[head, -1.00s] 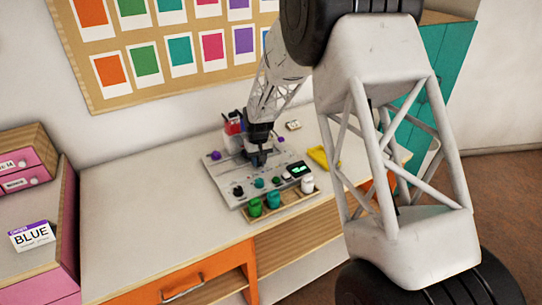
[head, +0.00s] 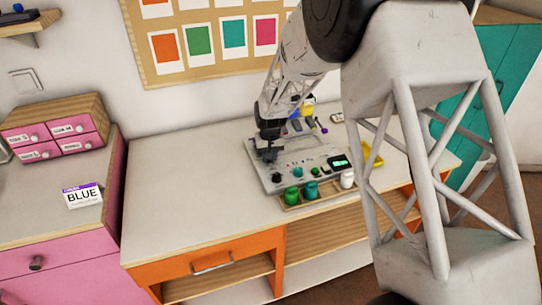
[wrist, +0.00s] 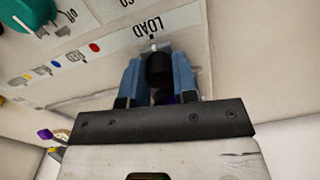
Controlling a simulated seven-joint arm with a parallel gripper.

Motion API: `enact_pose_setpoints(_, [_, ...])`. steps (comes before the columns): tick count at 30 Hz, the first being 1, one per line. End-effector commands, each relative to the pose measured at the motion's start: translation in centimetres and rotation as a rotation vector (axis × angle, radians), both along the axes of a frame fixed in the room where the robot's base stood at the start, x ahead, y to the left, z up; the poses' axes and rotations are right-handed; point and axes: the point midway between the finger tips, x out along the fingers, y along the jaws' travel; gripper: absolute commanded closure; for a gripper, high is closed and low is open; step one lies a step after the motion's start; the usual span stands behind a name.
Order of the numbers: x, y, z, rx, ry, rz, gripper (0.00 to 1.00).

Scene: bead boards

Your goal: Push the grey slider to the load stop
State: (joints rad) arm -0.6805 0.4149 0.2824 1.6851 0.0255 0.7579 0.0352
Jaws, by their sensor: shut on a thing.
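My gripper (head: 268,155) is low over the left end of the grey board (head: 302,151). In the wrist view my gripper's blue fingers (wrist: 158,62) are closed around a dark knob (wrist: 160,72), which I take for the slider; it looks nearly black here. The fingers hide the sides of the knob. I cannot tell whether it touches the stop. In the head view my gripper hides the slider.
A teal knob (wrist: 32,10) and coloured dots are on the panel. A lit display (head: 340,162) and yellow tray (head: 373,158) are at right. The table left of the board is clear.

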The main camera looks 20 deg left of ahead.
Motion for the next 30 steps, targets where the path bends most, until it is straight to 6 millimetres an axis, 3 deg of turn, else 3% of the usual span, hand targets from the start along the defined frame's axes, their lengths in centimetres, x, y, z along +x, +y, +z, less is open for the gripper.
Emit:
enact_pose_setpoints(1, [-0.4, 0.4, 0.0, 0.001, 0.002, 0.003, 1.0])
enact_pose_setpoints(2, [-0.4, 0.4, 0.0, 0.001, 0.002, 0.004, 0.72])
enact_pose_setpoints(7, [-0.3, 0.3, 0.0, 0.001, 0.002, 0.003, 0.47])
enact_pose_setpoints(20, [-0.2, 0.2, 0.5, 0.001, 0.001, 0.002, 0.47])
enact_pose_setpoints(30, [-0.1, 0.2, 4.1, 0.002, -0.001, 0.003, 0.47])
